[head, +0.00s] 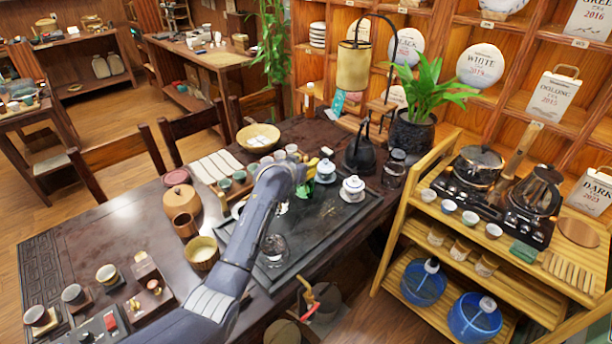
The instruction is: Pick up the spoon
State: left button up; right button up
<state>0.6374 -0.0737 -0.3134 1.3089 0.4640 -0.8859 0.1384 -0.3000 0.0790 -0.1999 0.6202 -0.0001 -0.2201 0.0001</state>
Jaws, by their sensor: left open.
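I cannot make out a spoon in the head view; it may be hidden or too small to tell. My left arm reaches up from the bottom edge across the dark tea table (110,230). My left gripper (304,189) is at the arm's far end, over the back part of the black tea tray (335,215), left of two white lidded cups. It is open, small and partly hidden by my own wrist, and I see nothing held in it. My right gripper is not in view.
A white lidded cup (352,188) and a dark kettle (361,153) stand near the gripper. A glass vessel (274,248) is on the tray beside my arm. A wooden canister (201,252) stands left of my arm. A wooden cart (450,220) is at right.

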pick_arm(q)
jog(key=shift+w+d+f, duration=0.15)
jog(key=shift+w+f, duration=0.05)
jog(key=shift+w, duration=0.1)
jog(key=shift+c, duration=0.5)
jog(key=c, duration=0.7)
